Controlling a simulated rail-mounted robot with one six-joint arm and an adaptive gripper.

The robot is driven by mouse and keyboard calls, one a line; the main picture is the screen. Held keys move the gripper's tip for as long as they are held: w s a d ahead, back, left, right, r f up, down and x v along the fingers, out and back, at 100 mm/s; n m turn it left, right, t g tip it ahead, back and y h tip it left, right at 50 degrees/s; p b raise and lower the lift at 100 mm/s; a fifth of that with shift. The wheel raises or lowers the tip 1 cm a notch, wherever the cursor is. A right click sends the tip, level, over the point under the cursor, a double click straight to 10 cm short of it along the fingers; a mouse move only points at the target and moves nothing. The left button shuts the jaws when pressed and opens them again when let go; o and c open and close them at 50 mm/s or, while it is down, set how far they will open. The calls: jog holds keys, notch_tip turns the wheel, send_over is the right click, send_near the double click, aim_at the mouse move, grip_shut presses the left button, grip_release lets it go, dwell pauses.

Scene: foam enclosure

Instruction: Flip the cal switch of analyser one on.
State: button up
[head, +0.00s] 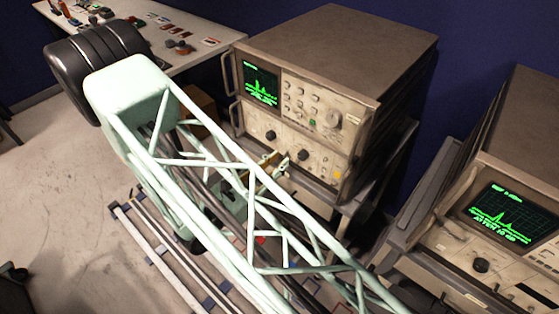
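A beige-brown analyser (345,45) stands on a stand at the upper middle, with a lit green trace screen (261,84), buttons and knobs. Its lower front panel (312,160) carries dark knobs and a small yellow part near the right end. I cannot make out a cal switch or its position, nor read which analyser is number one. My gripper (279,167) is small in view, in front of this lower panel, partly hidden behind my pale green lattice arm. I cannot tell whether it touches the panel or how far its fingers are apart.
A second analyser (500,215) with a green screen stands at the right, cut off by the frame. A table (205,50) with small tools is at the upper left.

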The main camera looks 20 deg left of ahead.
jog(key=shift+w+d, duration=0.25)
jog(key=shift+w, duration=0.3)
jog(key=shift+c, duration=0.7)
grip_shut()
